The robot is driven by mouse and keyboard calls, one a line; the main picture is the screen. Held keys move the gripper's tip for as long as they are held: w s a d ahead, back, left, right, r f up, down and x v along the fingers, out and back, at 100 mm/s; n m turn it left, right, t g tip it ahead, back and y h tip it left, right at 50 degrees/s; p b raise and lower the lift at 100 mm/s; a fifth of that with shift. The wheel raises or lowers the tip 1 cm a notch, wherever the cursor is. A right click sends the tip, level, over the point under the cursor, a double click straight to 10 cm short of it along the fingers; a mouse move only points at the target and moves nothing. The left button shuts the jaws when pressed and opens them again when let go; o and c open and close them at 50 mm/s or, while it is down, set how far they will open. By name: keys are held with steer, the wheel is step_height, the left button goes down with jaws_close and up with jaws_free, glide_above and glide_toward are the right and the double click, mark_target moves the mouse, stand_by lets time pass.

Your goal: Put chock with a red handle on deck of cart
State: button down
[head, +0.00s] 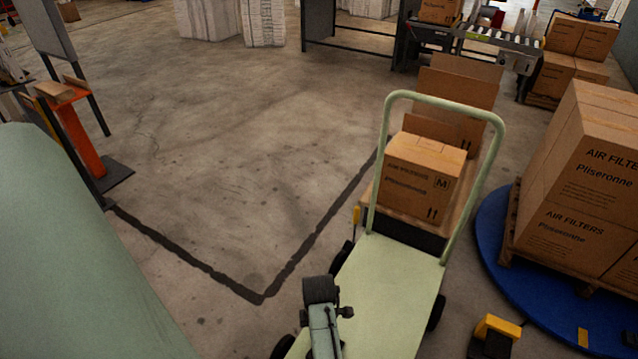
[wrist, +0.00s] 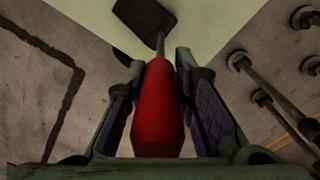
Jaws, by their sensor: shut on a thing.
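In the wrist view, my gripper (wrist: 160,85) is shut on the red handle (wrist: 158,115) of the chock, with a finger on each side. The chock's dark block (wrist: 144,22) is at the far end of a thin metal rod, seen against the pale green deck (wrist: 75,15). I cannot tell whether the block touches the deck. In the head view, the cart's deck (head: 390,285) is bare in front of its tubular handle (head: 445,103). My arm reaches over the deck's left part; the red handle does not show there.
A carton (head: 422,180) stands behind the cart handle. A yellow and black object (head: 495,338) lies on the floor right of the cart. A blue round platform (head: 490,235) with stacked filter boxes (head: 585,185) is at right. Open floor (head: 230,150) lies left.

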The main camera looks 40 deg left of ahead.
steer(key=c, duration=1.4)
jaws_free()
steer(key=shift+o, duration=0.2)
